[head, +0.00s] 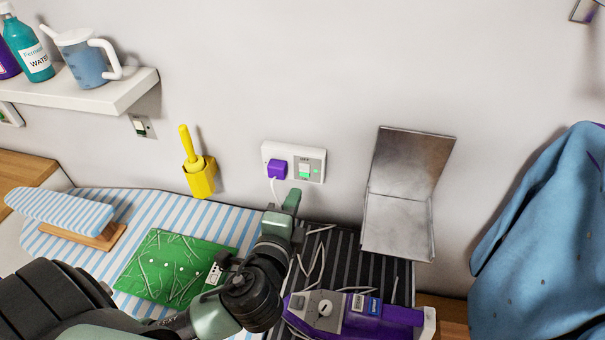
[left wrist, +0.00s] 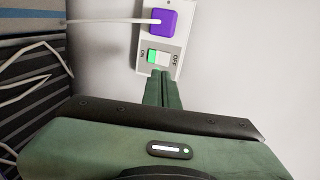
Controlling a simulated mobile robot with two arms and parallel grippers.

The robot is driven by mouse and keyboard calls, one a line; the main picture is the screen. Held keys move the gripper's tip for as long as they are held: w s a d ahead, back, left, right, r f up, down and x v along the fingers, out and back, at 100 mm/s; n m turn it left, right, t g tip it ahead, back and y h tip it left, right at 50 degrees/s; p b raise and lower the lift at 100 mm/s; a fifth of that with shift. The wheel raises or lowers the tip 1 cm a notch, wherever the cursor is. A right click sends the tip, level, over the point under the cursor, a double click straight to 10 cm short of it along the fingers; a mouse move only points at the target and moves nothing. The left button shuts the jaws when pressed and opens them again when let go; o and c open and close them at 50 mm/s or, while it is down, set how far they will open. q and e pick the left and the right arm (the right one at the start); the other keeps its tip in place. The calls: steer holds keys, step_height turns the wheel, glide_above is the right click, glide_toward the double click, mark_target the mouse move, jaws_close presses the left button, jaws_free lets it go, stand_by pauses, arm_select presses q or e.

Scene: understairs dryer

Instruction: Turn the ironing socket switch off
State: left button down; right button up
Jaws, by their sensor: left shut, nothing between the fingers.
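The ironing socket (head: 266,152) is a white wall plate above the ironing board, with a purple plug (head: 277,169) in its left half. Its switch (head: 304,171) is a white rocker in a grey panel, with the OFF label above it. In the left wrist view the switch (left wrist: 158,57) shows green at its ON end and white towards OFF. My left gripper (head: 293,194) is shut and empty, its fingertips just below the socket. In the left wrist view its tips (left wrist: 163,78) are close to the plate's edge by the switch; contact cannot be told. My right gripper is not in view.
A purple iron (head: 383,318) lies on a dark striped rest below. A metal bracket (head: 402,190) is on the wall to the right, and a yellow holder (head: 200,180) to the left. Another switch (head: 141,126) sits under the shelf (head: 100,97). A blue cloth (head: 540,220) hangs far right.

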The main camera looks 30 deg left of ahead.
mark_target(305, 166)
arm_select(q)
steer(key=x, duration=0.2)
steer(key=p+x, duration=0.1)
steer(key=x, duration=0.2)
steer(key=r+p+x, duration=0.1)
steer(key=x, duration=0.1)
steer(key=shift+w+a, duration=0.15)
steer(key=shift+w, duration=0.35)
steer(key=shift+w+r+p, duration=0.1)
steer(key=shift+r+p, duration=0.05)
steer(key=shift+p, duration=0.15)
steer(key=shift+w+a+r, duration=0.1)
steer(key=shift+w, duration=0.15)
